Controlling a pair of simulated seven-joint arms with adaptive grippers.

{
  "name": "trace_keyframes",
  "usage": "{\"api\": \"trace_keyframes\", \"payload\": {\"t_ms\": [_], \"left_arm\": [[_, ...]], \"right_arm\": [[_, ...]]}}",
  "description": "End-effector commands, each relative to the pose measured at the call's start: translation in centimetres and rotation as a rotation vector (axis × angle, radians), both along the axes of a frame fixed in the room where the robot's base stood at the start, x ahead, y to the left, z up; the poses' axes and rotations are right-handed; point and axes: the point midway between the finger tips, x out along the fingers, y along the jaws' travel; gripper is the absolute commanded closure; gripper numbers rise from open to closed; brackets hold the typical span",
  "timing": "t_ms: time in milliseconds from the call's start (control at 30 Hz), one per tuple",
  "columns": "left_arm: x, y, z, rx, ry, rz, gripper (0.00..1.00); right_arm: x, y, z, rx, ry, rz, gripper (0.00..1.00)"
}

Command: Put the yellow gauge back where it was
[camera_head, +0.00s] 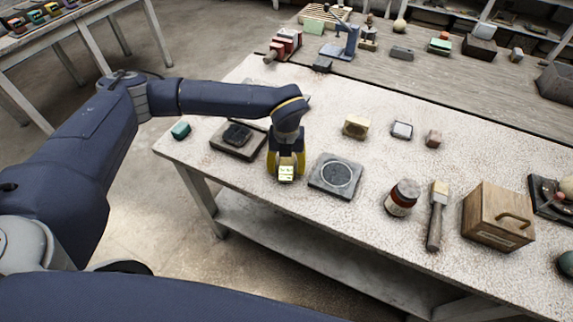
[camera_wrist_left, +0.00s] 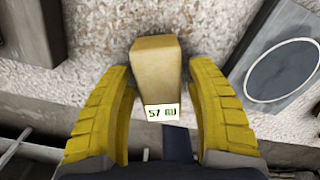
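The yellow gauge (camera_head: 286,174) is a small block with a pale display, between the two slabs near the table's front edge. In the left wrist view the gauge (camera_wrist_left: 156,70) lies between the yellow fingers of my left gripper (camera_wrist_left: 160,68), its display towards the bottom of the picture. Narrow gaps show between the gauge and both fingers, so the gripper looks open around it. In the head view my left gripper (camera_head: 286,160) comes down over the gauge from above. Whether the gauge rests on the table is hard to tell. My right gripper is not in view.
A grey slab with a pale ring (camera_head: 337,188) lies right of the gripper. A slab with a dark object (camera_head: 237,138) lies left. Bare tabletop lies behind the ringed slab.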

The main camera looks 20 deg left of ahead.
Motion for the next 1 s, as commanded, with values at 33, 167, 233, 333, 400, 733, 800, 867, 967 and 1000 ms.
{"api": "trace_keyframes", "payload": {"t_ms": [33,167,233,333,400,733,800,867,967,1000], "left_arm": [[0.0,0.0,0.0,0.0,0.0,0.0,0.43],[0.0,0.0,0.0,0.0,0.0,0.0,0.43],[0.0,0.0,0.1,0.0,0.0,0.0,0.43],[0.0,0.0,0.5,-0.001,-0.001,0.0,0.43],[0.1,0.0,1.2,0.0,-0.003,0.0,0.43],[0.1,0.0,6.8,0.0,-0.003,-0.001,0.43],[0.1,0.0,8.0,0.0,-0.004,-0.001,0.43],[0.1,0.0,8.9,0.0,-0.003,0.0,0.43],[0.0,0.0,10.2,0.0,-0.003,-0.001,0.43],[0.0,0.0,10.6,0.0,-0.003,-0.001,0.43]], "right_arm": [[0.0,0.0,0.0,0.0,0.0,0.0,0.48],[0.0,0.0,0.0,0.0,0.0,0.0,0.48],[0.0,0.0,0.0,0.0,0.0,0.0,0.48],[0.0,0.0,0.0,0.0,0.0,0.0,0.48],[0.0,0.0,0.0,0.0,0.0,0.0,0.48],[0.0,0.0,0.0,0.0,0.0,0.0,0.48],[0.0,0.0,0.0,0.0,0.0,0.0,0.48],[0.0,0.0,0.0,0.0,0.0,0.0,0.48],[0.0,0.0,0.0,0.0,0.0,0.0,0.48],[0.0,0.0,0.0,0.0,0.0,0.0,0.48]]}}
